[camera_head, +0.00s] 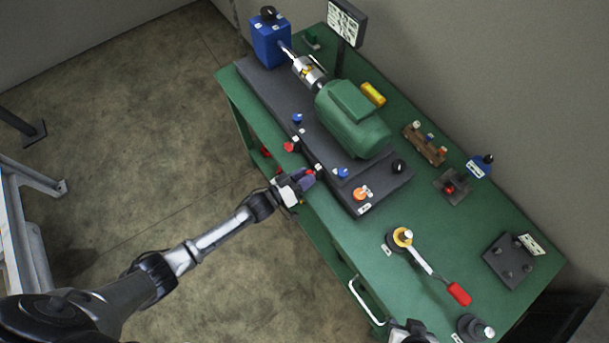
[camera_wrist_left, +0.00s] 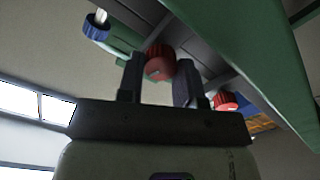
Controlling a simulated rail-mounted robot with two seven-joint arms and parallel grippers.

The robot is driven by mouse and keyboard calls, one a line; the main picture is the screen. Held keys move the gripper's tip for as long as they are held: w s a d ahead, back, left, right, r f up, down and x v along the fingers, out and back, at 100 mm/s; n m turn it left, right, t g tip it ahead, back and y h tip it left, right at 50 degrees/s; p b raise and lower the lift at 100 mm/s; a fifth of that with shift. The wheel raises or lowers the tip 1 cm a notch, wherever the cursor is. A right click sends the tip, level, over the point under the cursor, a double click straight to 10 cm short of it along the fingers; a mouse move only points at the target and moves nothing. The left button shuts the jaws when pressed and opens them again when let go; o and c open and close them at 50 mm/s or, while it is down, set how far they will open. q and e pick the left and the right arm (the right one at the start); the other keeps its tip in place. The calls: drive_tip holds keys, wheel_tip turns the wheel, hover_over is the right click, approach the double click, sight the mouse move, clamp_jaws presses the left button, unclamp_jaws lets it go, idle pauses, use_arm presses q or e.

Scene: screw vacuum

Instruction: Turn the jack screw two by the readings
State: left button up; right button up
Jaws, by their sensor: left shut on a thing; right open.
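A green motor (camera_head: 350,118) stands on a dark base (camera_head: 262,84) on the green bench. Coloured knobs line its near edge: a blue knob (camera_head: 297,119), a red knob (camera_head: 289,147), and another blue knob (camera_head: 342,173). My left gripper (camera_head: 308,177) is at the base's near edge, shut on a red knob (camera_head: 312,172). In the left wrist view this red knob (camera_wrist_left: 159,62) sits between the fingers; a second red knob (camera_wrist_left: 226,101) and a blue knob (camera_wrist_left: 96,27) are on either side. My right gripper (camera_head: 410,331) is at the bottom edge, mostly cut off. Knob labels are unreadable.
A display panel (camera_head: 346,22) stands at the back; its readings are too small to read. A blue box (camera_head: 268,42) joins the motor by a shaft. A red-handled wrench (camera_head: 430,270) lies on the right part of the bench, and a dark plate (camera_head: 510,262) beyond it.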

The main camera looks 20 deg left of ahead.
use_arm(q)
drive_tip(key=m, duration=0.3)
drive_tip(key=shift+d+r+m, duration=0.1)
drive_tip(key=shift+m, duration=0.3)
drive_tip(key=m, duration=0.3)
drive_tip(key=shift+m, duration=0.3)
drive_tip(key=m, duration=0.3)
drive_tip(key=shift+s+d+m, duration=0.1)
drive_tip(key=shift+m, duration=0.2)
drive_tip(key=m, duration=0.3)
drive_tip(key=shift+m, duration=0.4)
drive_tip(key=m, duration=0.2)
drive_tip(key=m+b, duration=0.1)
drive_tip(key=m, duration=0.1)
drive_tip(key=m+b, duration=0.1)
drive_tip(key=m, duration=0.1)
drive_tip(key=shift+f, duration=0.3)
drive_tip(key=m+b, duration=0.1)
drive_tip(key=m, duration=0.2)
drive_tip(key=shift+m+b, duration=0.3)
drive_tip(key=shift+m, duration=0.1)
drive_tip(key=m+b, duration=0.1)
drive_tip(key=m, duration=0.2)
drive_tip(key=shift+m, duration=0.3)
drive_tip(key=shift+b, duration=0.3)
